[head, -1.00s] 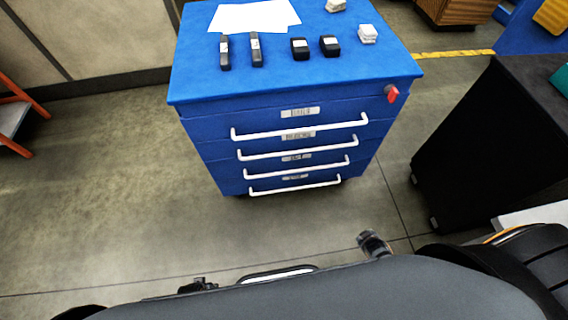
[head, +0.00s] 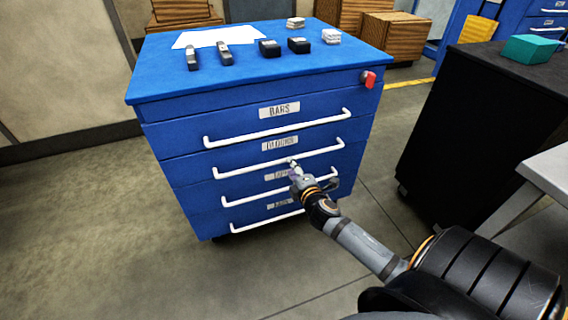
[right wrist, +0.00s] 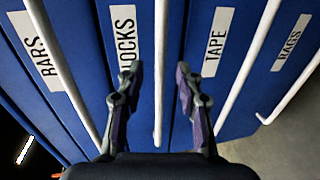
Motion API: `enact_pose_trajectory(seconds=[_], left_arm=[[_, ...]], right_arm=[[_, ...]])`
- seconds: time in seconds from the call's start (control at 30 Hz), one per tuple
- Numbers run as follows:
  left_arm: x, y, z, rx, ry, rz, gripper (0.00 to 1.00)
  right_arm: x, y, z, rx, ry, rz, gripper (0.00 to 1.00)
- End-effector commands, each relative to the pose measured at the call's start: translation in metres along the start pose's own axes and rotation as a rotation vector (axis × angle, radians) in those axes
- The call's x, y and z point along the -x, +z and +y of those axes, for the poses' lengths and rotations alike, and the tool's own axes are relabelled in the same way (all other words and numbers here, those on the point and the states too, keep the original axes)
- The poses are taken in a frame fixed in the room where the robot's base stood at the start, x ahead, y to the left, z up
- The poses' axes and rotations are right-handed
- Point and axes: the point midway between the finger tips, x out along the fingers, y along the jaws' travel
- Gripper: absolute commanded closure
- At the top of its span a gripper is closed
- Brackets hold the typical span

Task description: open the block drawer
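The block drawer (head: 190,171) is the second from the top in the blue cabinet, shut flush. Its label (head: 280,144) shows in the right wrist view as "BLOCKS" (right wrist: 124,45). Its white bar handle (head: 250,167) also shows in the right wrist view (right wrist: 160,70). My right gripper (head: 294,166) is at the right half of this handle, in front of the drawers. In the right wrist view my gripper (right wrist: 157,82) is open, its fingers on either side of the handle with gaps. I cannot tell how deep the handle sits between them. My left gripper is not in view.
The bars drawer (head: 180,135) above and the tape and rags drawers below are shut; their handles run close by. Small items lie on the cabinet top (head: 155,83). A black cabinet (head: 455,130) stands at the right.

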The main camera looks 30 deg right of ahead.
Motion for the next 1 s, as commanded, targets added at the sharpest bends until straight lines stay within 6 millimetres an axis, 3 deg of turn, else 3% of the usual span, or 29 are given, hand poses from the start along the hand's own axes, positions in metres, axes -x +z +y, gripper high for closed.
enact_pose_trajectory(seconds=[0.1, 0.3, 0.67, 0.93, 1.0], left_arm=[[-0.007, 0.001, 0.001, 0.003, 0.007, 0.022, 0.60], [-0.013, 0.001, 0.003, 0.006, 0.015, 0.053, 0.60], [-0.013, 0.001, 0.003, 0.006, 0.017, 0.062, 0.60], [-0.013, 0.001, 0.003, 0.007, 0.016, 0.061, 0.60], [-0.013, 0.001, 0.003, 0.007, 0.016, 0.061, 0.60]], right_arm=[[-0.027, 0.000, -0.001, -0.004, 0.002, -0.002, 0.64], [-0.057, 0.000, -0.001, -0.003, 0.000, 0.000, 0.64], [-0.064, 0.000, -0.001, -0.002, -0.001, 0.001, 0.64], [-0.064, 0.000, -0.001, -0.002, -0.001, 0.001, 0.99], [-0.064, 0.000, -0.001, -0.002, -0.001, 0.001, 1.00]])
